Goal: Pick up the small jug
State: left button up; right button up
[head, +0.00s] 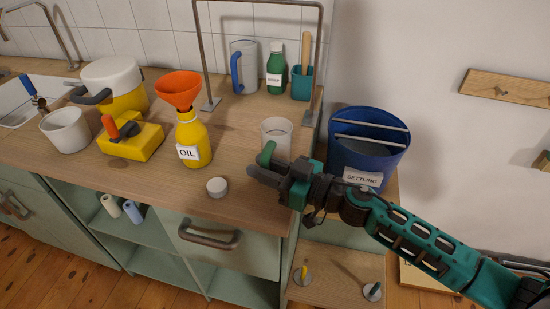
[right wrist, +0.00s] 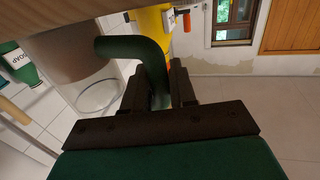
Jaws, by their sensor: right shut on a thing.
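The small jug (head: 277,133) is a pale, clear-walled cup with a green handle, at the right front of the wooden counter. My right gripper (head: 268,171) reaches in from the right and is shut on the green handle. In the right wrist view the handle (right wrist: 135,46) runs down between the two dark fingers (right wrist: 160,92), and the jug body (right wrist: 80,62) is to their left. My gripper hides the jug's lower part in the head view, so I cannot tell whether its base touches the counter. My left gripper is not in view.
A larger jug with a blue handle (head: 244,66), a green soap bottle (head: 276,68) and a teal brush pot (head: 302,84) stand behind. A yellow oil bottle (head: 194,140) with an orange funnel and a white lid (head: 217,187) are left. A blue bucket (head: 367,150) stands right. A metal frame (head: 202,50) spans the counter.

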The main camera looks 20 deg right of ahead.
grip_shut()
jog(key=shift+r, duration=0.3)
